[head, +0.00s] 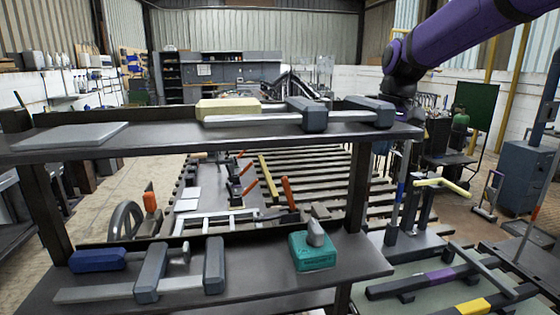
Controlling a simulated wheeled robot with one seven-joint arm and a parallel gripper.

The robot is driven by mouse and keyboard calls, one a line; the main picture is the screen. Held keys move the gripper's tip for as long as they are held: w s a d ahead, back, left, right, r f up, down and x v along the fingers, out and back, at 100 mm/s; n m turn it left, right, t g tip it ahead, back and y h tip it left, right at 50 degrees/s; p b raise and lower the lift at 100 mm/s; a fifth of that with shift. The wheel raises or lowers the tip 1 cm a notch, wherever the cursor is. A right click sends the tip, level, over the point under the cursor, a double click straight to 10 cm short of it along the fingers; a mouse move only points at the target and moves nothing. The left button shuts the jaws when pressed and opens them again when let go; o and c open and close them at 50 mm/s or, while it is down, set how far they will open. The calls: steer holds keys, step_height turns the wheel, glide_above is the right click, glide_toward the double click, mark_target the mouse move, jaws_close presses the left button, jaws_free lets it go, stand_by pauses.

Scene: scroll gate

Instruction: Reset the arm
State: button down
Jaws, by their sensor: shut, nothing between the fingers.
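My purple arm reaches in from the top right corner. At its end the dark wrist and my gripper (404,103) hang just past the right end of the upper shelf (260,140). The gripper is shut and empty. Its fingertips are small and dark against the background, so their detail is hard to make out. It appears apart from the items on the shelf.
The upper shelf holds a flat grey plate (70,136), a cream block (228,106) and a grey clamp-like tool (308,116). The lower shelf (255,272) holds a blue-ended tool (97,260) and a teal block (313,252). A slatted bench stands behind.

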steer(key=s+d+m+t+h, duration=0.1)
steer(key=s+d, duration=0.3)
steer(key=s, duration=1)
steer(key=s+d+f+m+t, duration=0.1)
steer(key=s+d+t, duration=0.3)
steer(key=s, duration=1)
steer(key=shift+s+d+f+h, duration=0.15)
steer(key=shift+s+f+h, duration=0.1)
steer(key=shift+h, duration=0.15)
